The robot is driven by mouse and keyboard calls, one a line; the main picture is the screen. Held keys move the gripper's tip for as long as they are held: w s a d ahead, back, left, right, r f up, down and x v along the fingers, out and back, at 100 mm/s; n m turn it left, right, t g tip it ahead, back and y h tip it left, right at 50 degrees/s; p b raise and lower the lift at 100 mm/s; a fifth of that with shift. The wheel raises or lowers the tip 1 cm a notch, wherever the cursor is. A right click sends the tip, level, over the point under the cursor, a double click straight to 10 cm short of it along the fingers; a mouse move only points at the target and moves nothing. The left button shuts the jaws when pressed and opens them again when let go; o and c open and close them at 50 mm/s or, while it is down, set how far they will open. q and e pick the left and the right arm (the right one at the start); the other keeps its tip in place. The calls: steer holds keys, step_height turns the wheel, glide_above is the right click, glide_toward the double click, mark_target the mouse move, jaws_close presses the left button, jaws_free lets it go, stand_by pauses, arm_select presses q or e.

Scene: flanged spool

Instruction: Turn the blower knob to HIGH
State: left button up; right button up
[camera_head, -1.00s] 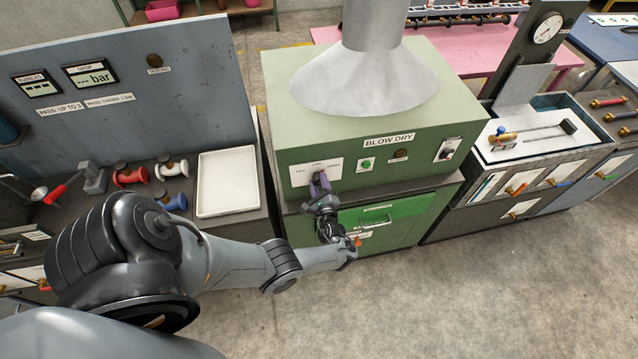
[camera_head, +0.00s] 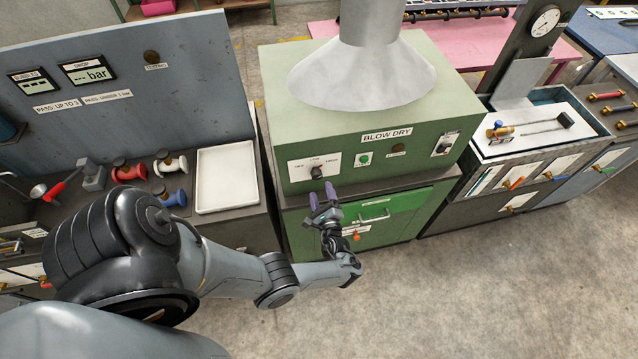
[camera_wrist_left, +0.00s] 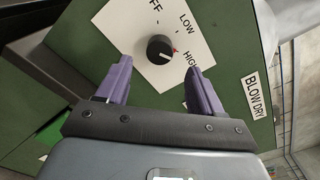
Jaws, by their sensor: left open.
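The blower knob (camera_head: 316,172) is a small black dial on a white plate (camera_head: 300,168) on the front of the green BLOW DRY cabinet. In the left wrist view the knob (camera_wrist_left: 160,48) has a pale pointer line, and a small red mark shows beside it on the side toward LOW and HIGH. The exact setting is hard to tell. My left gripper (camera_head: 322,194) is open, its purple fingers apart, just in front of and below the knob. In the left wrist view its empty fingers (camera_wrist_left: 161,66) stand either side of the knob's lower edge. My right gripper is not in view.
A green button (camera_head: 364,159) and a dark switch (camera_head: 446,143) sit right of the knob. A green drawer (camera_head: 380,215) with a handle lies below. A white tray (camera_head: 226,180) and several spools stand on the left bench. The floor in front is clear.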

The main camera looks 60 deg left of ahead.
arm_select(q)
steer(key=shift+v, duration=2.05)
